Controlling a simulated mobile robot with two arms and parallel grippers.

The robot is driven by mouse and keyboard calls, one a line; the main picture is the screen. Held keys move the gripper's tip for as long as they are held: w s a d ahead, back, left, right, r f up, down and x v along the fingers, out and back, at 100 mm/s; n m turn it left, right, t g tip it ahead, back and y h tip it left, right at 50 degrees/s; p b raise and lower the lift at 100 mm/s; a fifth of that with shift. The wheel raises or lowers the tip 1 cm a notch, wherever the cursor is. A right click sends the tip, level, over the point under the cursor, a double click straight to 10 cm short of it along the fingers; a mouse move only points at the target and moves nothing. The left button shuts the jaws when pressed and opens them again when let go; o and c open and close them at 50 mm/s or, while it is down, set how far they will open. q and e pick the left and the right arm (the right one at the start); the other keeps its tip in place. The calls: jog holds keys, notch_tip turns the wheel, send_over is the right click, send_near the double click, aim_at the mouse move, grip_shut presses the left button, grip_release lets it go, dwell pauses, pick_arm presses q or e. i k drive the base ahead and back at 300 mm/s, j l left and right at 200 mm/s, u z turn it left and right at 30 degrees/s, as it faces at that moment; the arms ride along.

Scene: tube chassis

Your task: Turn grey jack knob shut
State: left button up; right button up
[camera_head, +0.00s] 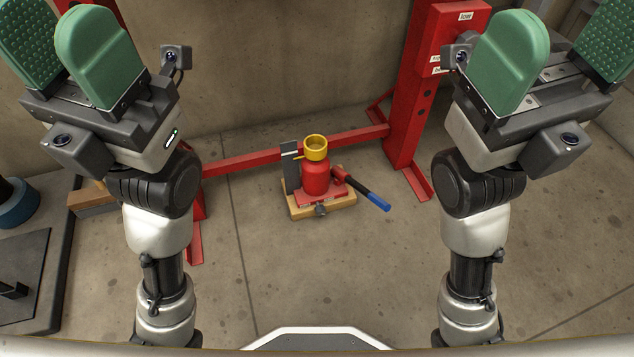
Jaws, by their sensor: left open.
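A red bottle jack (316,179) with a yellow collar (315,148) on top stands upright on a small wooden board on the floor. The small grey knob (320,211) sits low on the near side of the jack's base. A dark lever with a blue grip (379,203) sticks out to the right. My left gripper (57,22) is raised at the upper left, open, its green finger pads apart and empty. My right gripper (564,20) is raised at the upper right, also open and empty. Both are well away from the knob, which is unobstructed.
A red steel frame has a post (411,100) at the right and a low crossbar (260,160) behind the jack. A dark grey plate (291,166) stands behind the jack's left side. A dark platform (30,270) is at the left. The concrete floor before the jack is clear.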

aim_at(320, 209)
jog(key=i+j, duration=0.15)
jog(key=j, duration=0.25)
jog(key=i+j+z, duration=0.1)
jog(key=j, duration=0.3)
jog(key=i+j, duration=0.2)
jog(key=j, duration=0.2)
jog(key=i+j, duration=0.15)
jog(key=j, duration=0.25)
jog(key=l+z, duration=0.05)
